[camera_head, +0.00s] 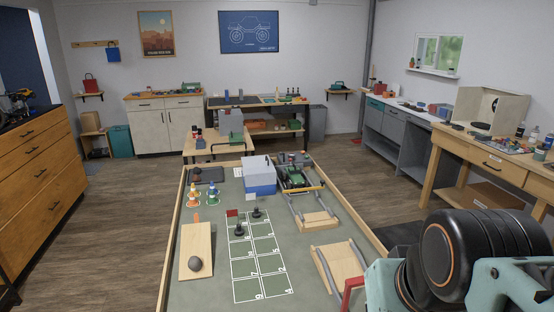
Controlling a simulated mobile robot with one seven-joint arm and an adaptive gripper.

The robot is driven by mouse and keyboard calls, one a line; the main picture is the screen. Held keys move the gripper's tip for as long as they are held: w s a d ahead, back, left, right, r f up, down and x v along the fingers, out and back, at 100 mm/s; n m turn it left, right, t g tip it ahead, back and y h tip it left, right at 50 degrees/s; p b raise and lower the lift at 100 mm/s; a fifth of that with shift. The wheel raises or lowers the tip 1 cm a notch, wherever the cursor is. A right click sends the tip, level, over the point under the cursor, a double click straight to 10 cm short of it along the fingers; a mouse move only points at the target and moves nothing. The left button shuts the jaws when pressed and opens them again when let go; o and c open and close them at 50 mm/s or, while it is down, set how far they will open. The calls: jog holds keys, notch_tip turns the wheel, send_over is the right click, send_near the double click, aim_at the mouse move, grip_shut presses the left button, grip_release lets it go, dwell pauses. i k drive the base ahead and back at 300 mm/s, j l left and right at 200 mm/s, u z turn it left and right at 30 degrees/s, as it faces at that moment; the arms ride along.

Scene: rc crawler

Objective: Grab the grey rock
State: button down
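A small dark grey, rounded rock (195,265) lies on the near end of a light wooden board (197,242), at the left of the long table. My arm, with a black joint (462,258) and teal links, fills the lower right corner. I cannot make out the fingertips or whether the gripper is open or shut.
A green numbered grid (260,266) with dark pieces lies right of the board. Wooden ramps (342,267) stand further right. Orange and blue cones (194,194), a white-and-blue box (259,175) and a crawler car (296,179) are at the back. A raised wooden rim (172,238) edges the table.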

aim_at(195, 262)
jog(key=k+j+z, duration=0.1)
jog(key=k+j, duration=0.55)
jog(key=k+j+z, duration=0.15)
jog(key=k+j, duration=0.35)
jog(key=k+j+z, duration=0.1)
jog(key=j, duration=0.3)
jog(key=k+j, duration=0.15)
jog(key=j, duration=0.3)
jog(key=j+z, duration=0.2)
jog(key=j, duration=0.55)
jog(key=j+z, duration=0.2)
jog(key=j, duration=0.55)
jog(key=i+j+z, duration=0.1)
jog(key=j, duration=0.3)
jog(key=i+j+z, duration=0.1)
jog(key=j, duration=0.25)
